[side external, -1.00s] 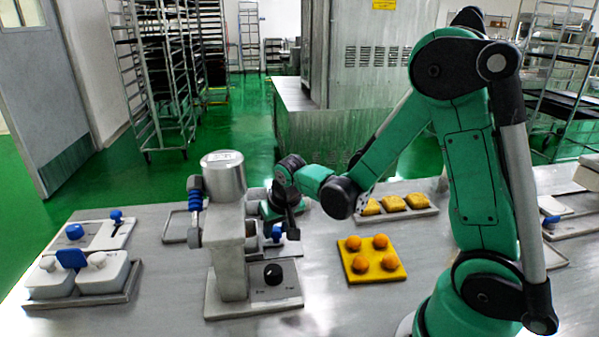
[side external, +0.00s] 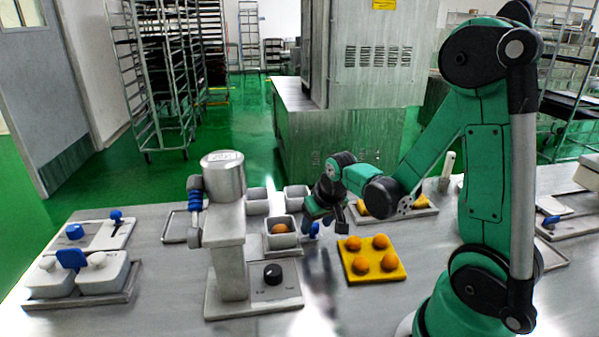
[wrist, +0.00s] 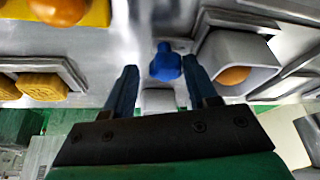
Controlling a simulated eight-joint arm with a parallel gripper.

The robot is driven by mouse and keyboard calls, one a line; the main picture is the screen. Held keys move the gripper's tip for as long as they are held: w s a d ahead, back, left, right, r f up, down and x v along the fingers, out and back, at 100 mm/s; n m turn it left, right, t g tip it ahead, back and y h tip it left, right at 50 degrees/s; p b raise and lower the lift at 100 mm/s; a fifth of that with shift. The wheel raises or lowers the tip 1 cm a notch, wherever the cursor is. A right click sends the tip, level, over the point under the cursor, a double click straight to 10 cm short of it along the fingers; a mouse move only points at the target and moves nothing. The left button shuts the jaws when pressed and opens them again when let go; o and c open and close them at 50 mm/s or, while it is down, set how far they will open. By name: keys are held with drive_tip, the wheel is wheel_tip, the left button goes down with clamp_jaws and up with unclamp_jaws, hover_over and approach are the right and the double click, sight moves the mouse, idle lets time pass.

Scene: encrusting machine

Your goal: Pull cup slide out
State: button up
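The cup slide (side external: 281,252) sticks out to the right of the encrusting machine (side external: 230,240). It carries a square grey cup (side external: 269,226) with an orange-brown ball (side external: 280,229) in it. Its blue knob (side external: 313,231) is at its right end, partly hidden by my gripper in the side view. In the wrist view the knob (wrist: 165,65) is between my two fingertips, with a gap on the left and the right finger very close or touching. My gripper (wrist: 161,75) is open around the knob. The cup (wrist: 238,62) is right of the fingers.
A yellow board (side external: 374,275) with several orange balls lies close to the right of the slide. A tray (side external: 405,218) of yellow pieces is behind it. Empty grey cups (side external: 256,202) stand behind the slide. White lidded tubs (side external: 102,278) are at the left.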

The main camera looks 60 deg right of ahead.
drive_tip(key=shift+v, duration=2.8)
drive_tip(key=a+r+n+t+y, duration=0.2)
drive_tip(key=a+r+n, duration=0.3)
drive_tip(key=a, duration=0.6)
drive_tip(key=shift+s+a+r+t, duration=0.25)
drive_tip(key=shift+a+r+t, duration=0.1)
drive_tip(key=shift+t, duration=0.25)
drive_tip(key=shift+f, duration=0.1)
